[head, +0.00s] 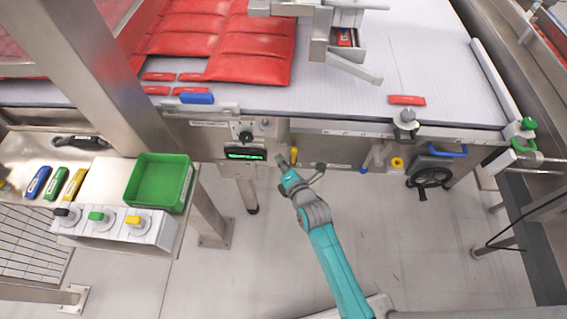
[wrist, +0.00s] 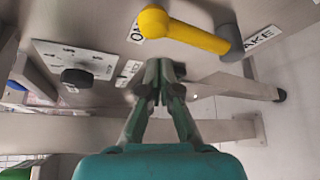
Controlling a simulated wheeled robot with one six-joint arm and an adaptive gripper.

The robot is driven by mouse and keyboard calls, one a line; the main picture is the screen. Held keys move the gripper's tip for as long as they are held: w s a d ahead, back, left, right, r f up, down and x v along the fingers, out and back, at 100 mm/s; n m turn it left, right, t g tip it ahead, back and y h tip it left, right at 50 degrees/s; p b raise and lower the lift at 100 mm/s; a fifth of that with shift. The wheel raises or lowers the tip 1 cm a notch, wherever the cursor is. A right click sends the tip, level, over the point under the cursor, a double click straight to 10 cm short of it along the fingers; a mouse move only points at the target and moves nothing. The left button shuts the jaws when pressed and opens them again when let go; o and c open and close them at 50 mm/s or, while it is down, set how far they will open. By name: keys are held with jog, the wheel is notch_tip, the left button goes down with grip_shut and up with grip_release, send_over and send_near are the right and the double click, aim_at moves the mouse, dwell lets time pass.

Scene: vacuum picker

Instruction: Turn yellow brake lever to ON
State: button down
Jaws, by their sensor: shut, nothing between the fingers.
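The yellow brake lever (wrist: 188,32) is large at the top of the wrist view. Its round knob is at the left and its arm runs right to a grey pivot (wrist: 229,42). A label (wrist: 136,31) beside the knob shows an "O"; the rest is hidden by the knob. Another label (wrist: 262,39) reads "AKE", partly covered by the pivot. In the head view the lever (head: 294,154) is small, on the machine's front. My gripper (wrist: 158,82) is shut and empty, below the lever in the wrist picture and apart from it. It also shows in the head view (head: 284,161).
A black knob (wrist: 76,77) sits on a panel left of my gripper. In the head view, a lit green display (head: 245,153) is left of the lever. A yellow ring-like part (head: 397,162) and a black handwheel (head: 430,178) are to the right. A green bin (head: 159,181) stands left.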

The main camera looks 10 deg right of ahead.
jog(key=s, duration=0.9)
jog(key=shift+s+d, duration=0.35)
jog(key=shift+d, duration=0.05)
jog(key=shift+f, duration=0.1)
jog(key=s+d+r+m+h, duration=0.1)
jog(key=s+d+m, duration=0.1)
jog(key=s+m, duration=0.6)
jog(key=s+d+r+m+h, duration=0.1)
jog(key=s+d+r+m, duration=0.15)
jog(key=s, duration=0.85)
jog(key=s+d+r+m, duration=0.1)
jog(key=s+r+m, duration=1)
jog(key=s+m, duration=0.3)
jog(key=shift+v, duration=0.85)
jog(key=shift+r, duration=0.2)
